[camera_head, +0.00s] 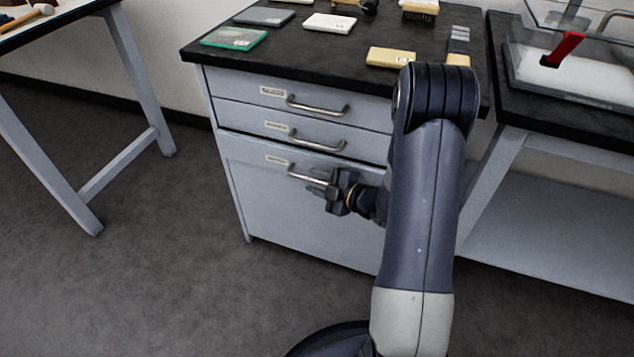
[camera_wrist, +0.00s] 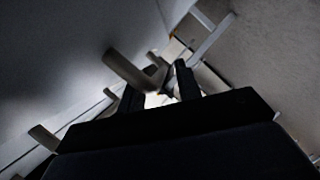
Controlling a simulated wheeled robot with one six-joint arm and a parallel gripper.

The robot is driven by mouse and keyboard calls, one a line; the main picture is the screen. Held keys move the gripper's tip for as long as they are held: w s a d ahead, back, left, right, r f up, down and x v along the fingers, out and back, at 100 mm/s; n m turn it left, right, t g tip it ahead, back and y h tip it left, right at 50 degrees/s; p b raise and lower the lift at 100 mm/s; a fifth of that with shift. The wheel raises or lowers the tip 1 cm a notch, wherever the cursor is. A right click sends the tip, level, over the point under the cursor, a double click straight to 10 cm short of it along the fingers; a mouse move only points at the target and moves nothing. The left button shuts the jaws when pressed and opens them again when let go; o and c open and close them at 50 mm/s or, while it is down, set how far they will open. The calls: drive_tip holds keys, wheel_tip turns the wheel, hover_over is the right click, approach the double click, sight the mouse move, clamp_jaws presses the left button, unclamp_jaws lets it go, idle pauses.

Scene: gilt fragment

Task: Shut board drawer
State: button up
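A grey cabinet (camera_head: 213,105) has three drawer fronts with bar handles and small labels too small to read, so I cannot tell which label names the board drawer. The deep bottom drawer (camera_head: 290,220) appears to stand slightly out at its top edge. My gripper (camera_head: 318,186) is at the right part of its handle (camera_head: 302,177). In the wrist view, the fingers of my gripper (camera_wrist: 160,88) are apart, with a handle bar (camera_wrist: 128,68) reaching in between them. Contact is unclear in the dark picture.
The upper drawers (camera_head: 270,90) and middle drawer (camera_head: 265,122) look flush. The black cabinet top (camera_head: 285,48) holds several small blocks and a green case (camera_head: 234,38). Tables stand left (camera_head: 125,60) and right (camera_head: 570,115). Floor (camera_head: 150,270) is clear in front and left.

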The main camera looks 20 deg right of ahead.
drive_tip(key=shift+c, duration=0.5)
clamp_jaws()
